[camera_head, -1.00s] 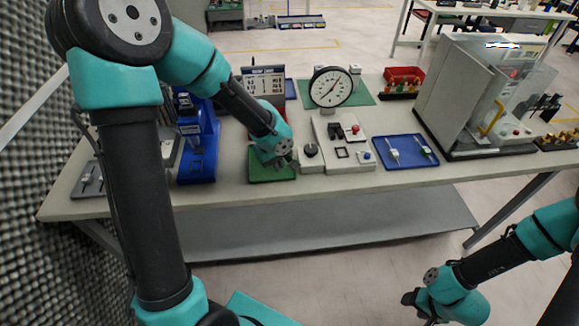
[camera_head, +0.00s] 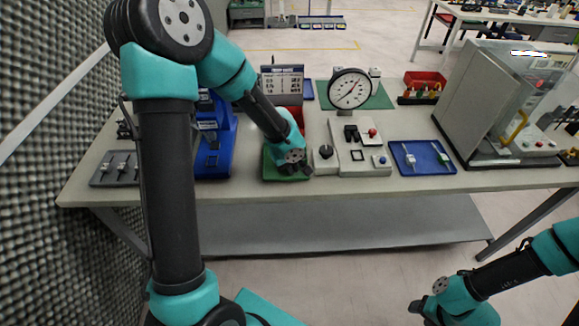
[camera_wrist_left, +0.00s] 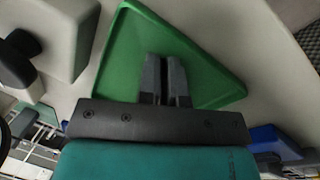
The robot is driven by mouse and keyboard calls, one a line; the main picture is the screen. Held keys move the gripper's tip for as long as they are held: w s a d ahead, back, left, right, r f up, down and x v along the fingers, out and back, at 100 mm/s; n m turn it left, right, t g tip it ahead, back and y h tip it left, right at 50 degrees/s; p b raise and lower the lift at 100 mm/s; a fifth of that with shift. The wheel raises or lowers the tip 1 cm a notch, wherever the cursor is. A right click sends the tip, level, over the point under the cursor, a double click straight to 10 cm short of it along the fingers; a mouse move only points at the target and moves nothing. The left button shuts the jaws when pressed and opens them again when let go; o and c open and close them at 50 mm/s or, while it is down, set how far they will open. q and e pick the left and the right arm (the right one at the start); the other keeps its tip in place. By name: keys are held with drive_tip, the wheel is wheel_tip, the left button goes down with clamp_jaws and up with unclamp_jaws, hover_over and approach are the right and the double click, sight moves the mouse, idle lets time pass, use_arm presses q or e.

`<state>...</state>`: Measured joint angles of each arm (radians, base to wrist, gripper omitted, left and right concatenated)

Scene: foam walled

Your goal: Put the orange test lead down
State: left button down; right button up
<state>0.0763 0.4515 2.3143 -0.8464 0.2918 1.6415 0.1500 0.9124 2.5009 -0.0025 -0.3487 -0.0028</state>
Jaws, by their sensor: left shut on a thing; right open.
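My left gripper (camera_head: 304,172) is over the green tray (camera_head: 272,172) near the table's front edge. In the left wrist view its two fingers (camera_wrist_left: 166,80) are close together above the green tray (camera_wrist_left: 215,78). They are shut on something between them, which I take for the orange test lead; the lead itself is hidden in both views. My right gripper (camera_head: 415,309) is open and empty, low at the right, in front of the table and away from it.
A blue tray (camera_head: 423,158) with two small probes lies further right. A blue stand (camera_head: 214,160) is close on the left. A clear-fronted machine (camera_head: 490,110) fills the right end.

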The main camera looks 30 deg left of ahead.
use_arm(q)
drive_tip(key=shift+f, duration=0.15)
drive_tip(key=c, duration=1.3)
unclamp_jaws()
drive_tip(key=r, duration=0.4)
drive_tip(key=s+a+r, duration=0.1)
drive_tip(key=r, duration=0.7)
drive_tip(key=shift+s+a, duration=0.2)
drive_tip(key=shift+s, duration=0.2)
drive_tip(key=shift+w+d+f, duration=0.25)
drive_tip(key=shift+w+f, duration=0.05)
drive_tip(key=shift+f, duration=1.65)
drive_tip(key=shift+w+d+f, duration=0.2)
drive_tip(key=shift+w+f, duration=0.15)
drive_tip(key=shift+f, duration=1.65)
drive_tip(key=shift+w+d+f, duration=0.25)
drive_tip(key=shift+w+f, duration=0.05)
drive_tip(key=shift+f, duration=1.65)
drive_tip(key=shift+r, duration=0.15)
